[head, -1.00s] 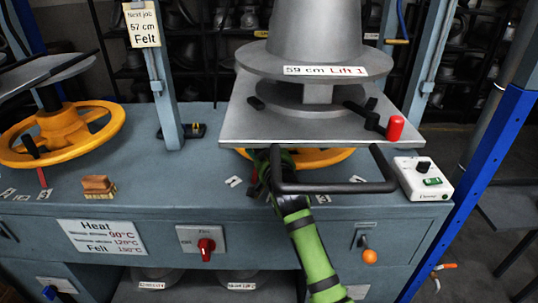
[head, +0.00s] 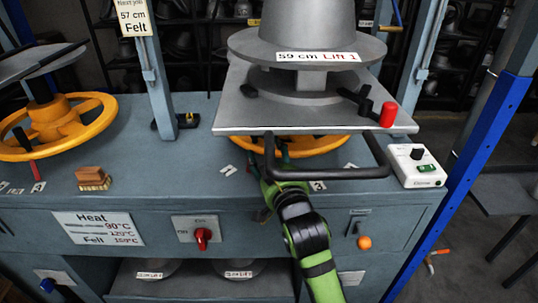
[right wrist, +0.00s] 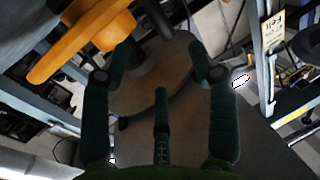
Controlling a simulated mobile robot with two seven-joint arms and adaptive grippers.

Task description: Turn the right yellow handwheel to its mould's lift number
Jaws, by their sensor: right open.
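The right yellow handwheel (head: 312,145) is mostly hidden under the grey press plate (head: 235,115); only its front rim shows. The mould (head: 305,45) above carries a label (head: 303,56) reading "59 cm Lift 1". My right gripper (head: 276,155) reaches under the plate's front edge, by the wheel's left front. In the right wrist view, its two dark green fingers (right wrist: 162,62) stand apart, with yellow wheel parts (right wrist: 85,40) at upper left. A dark upright piece shows between them; I cannot tell what it is. The wheel's pointer is hidden. My left gripper is not in view.
A black bar handle (head: 330,175) juts out before the plate, close to my right wrist. Number tags "1" (head: 227,169) and "3" (head: 318,186) lie on the bench. A white control box (head: 416,166) stands right; a brush (head: 93,179) and the left handwheel (head: 58,125) are left.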

